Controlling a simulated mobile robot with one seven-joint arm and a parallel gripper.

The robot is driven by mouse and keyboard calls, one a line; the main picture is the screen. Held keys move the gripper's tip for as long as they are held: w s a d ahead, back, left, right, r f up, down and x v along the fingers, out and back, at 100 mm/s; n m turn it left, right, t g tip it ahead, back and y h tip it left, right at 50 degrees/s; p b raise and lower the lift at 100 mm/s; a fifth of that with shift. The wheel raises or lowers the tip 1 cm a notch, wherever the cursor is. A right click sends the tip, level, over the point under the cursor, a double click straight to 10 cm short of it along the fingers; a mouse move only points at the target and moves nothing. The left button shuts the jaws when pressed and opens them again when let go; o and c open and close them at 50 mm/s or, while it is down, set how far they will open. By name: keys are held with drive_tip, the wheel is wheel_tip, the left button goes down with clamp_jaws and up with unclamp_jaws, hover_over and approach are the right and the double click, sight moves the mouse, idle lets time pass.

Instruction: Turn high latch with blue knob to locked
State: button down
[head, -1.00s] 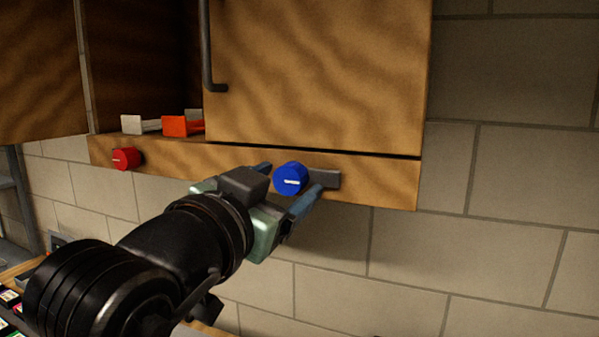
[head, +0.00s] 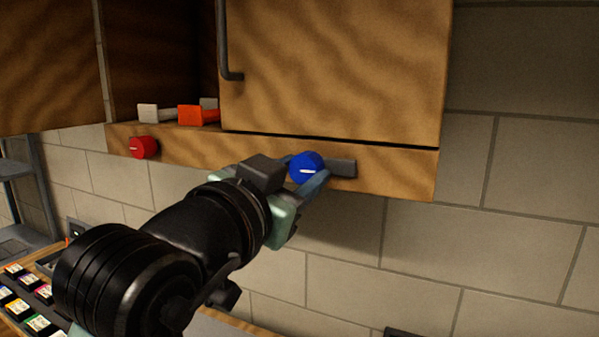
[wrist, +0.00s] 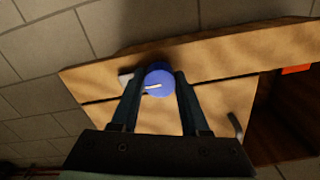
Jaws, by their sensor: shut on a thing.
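The blue knob (head: 307,168) sits on the wooden strip below the right cabinet door, with a white mark on its face. A grey latch bar (head: 341,168) sticks out from behind it to the right, roughly level. My gripper (head: 304,176) is shut on the blue knob, one finger on each side. In the wrist view the blue knob (wrist: 158,82) lies between the tips of both fingers, its white mark roughly level. The bar's pale end (wrist: 126,78) shows just left of the fingers there.
A red knob (head: 143,147) is on the same strip at the left. Orange (head: 195,115) and white (head: 149,113) pieces sit on the open shelf above. The closed door (head: 335,70) has a dark handle (head: 226,45). A bench with small coloured items (head: 30,300) is lower left.

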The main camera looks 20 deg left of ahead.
drive_tip(key=n+p, duration=0.1)
drive_tip(key=n, duration=0.1)
drive_tip(key=n+p, duration=0.1)
drive_tip(key=n, duration=0.1)
drive_tip(key=shift+d+r+n, duration=0.15)
drive_tip(key=shift+n, duration=0.15)
drive_tip(key=n+p, duration=0.2)
drive_tip(key=n, duration=0.2)
drive_tip(key=shift+n+p, duration=0.3)
drive_tip(key=shift+p, duration=0.05)
drive_tip(key=n+p, duration=0.3)
drive_tip(key=n, duration=0.2)
drive_tip(key=shift+n+p, duration=1.05)
drive_tip(key=shift+n, duration=0.65)
drive_tip(key=shift+c, duration=2)
unclamp_jaws()
